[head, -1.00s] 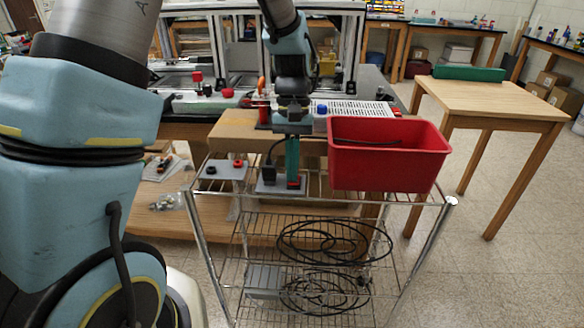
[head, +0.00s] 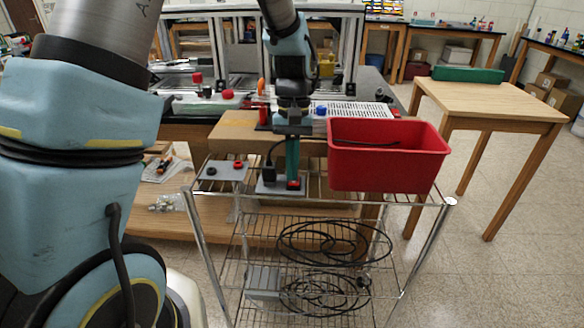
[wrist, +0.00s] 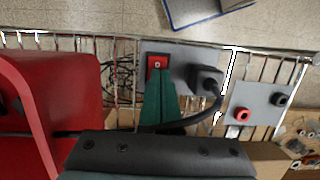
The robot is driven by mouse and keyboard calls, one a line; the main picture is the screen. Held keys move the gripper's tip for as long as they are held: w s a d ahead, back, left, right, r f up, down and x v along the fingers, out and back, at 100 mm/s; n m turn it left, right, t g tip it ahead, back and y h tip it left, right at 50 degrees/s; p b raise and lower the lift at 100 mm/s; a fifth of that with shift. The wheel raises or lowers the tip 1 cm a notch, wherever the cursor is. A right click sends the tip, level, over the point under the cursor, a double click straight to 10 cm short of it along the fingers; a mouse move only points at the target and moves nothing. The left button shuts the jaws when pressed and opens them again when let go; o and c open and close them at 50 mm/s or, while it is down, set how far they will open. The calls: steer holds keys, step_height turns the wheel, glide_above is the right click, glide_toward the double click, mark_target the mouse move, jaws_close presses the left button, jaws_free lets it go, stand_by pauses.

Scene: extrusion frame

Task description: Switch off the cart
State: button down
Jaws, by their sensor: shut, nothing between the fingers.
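The cart (head: 446,201) is a chrome wire-shelf cart standing in front of me. On its top shelf lies a grey plate (head: 268,189) with a red rocker switch (head: 293,184) and a black plug with a cable (head: 269,175). In the wrist view the red switch (wrist: 157,62) has a small pale mark; I cannot tell its position. My gripper (head: 292,176) points down with its green fingers shut and empty. In the wrist view the fingertips (wrist: 160,84) are right beside the switch, covering its lower edge. I cannot tell whether they touch it.
A red bin (head: 388,170) stands on the shelf just right of my gripper. A grey plate with a red and a black socket (head: 224,171) lies to the left. Black cable coils (head: 335,242) rest on lower shelves. A wooden table (head: 495,97) stands at right.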

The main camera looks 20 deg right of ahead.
steer(key=shift+w+f, duration=0.15)
steer(key=shift+w, duration=0.1)
steer(key=p+v, duration=0.4)
steer(key=v, duration=0.1)
steer(key=shift+s+p, duration=0.1)
steer(key=shift+p, duration=0.3)
steer(key=b+v, duration=0.3)
steer(key=v, duration=0.6)
steer(key=shift+w+d, duration=0.25)
steer(key=shift+w, duration=0.1)
steer(key=m+b, duration=0.1)
steer(key=m, duration=0.5)
steer(key=m+b, duration=0.1)
steer(key=m, duration=0.5)
steer(key=s+m+b, duration=0.1)
steer(key=m, duration=0.5)
steer(key=shift+a+g+b, duration=0.15)
steer(key=shift+g+b, duration=0.2)
steer(key=shift+g, duration=0.05)
